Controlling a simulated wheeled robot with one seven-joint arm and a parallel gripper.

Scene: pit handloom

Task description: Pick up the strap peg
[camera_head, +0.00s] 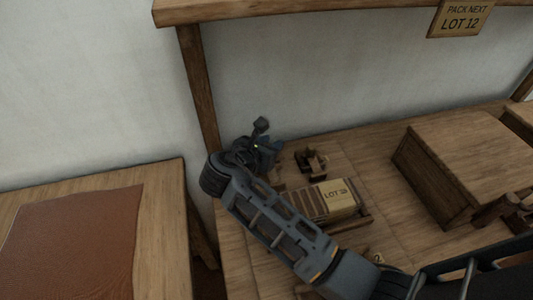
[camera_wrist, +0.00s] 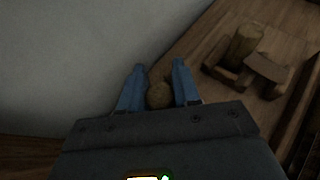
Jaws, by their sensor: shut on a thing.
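My gripper (camera_wrist: 158,82) shows in the wrist view with its two blue fingers on either side of a round brown wooden piece, which I take to be the strap peg (camera_wrist: 159,96). Only its rounded end shows; the rest is hidden by the gripper body. In the head view my gripper (camera_head: 262,136) is at the far left end of the bench, in front of the wall. The peg cannot be made out there. Whether it is clear of the bench top I cannot tell.
A small wooden holder (camera_wrist: 222,72) with an upright round piece stands right of my gripper. A slatted tray (camera_head: 305,203) bears a package (camera_head: 336,197) marked LOT. A large wooden box (camera_head: 470,160) stands farther right. A wooden post (camera_head: 198,90) rises behind my arm. A brown sheet (camera_head: 70,245) lies on the left table.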

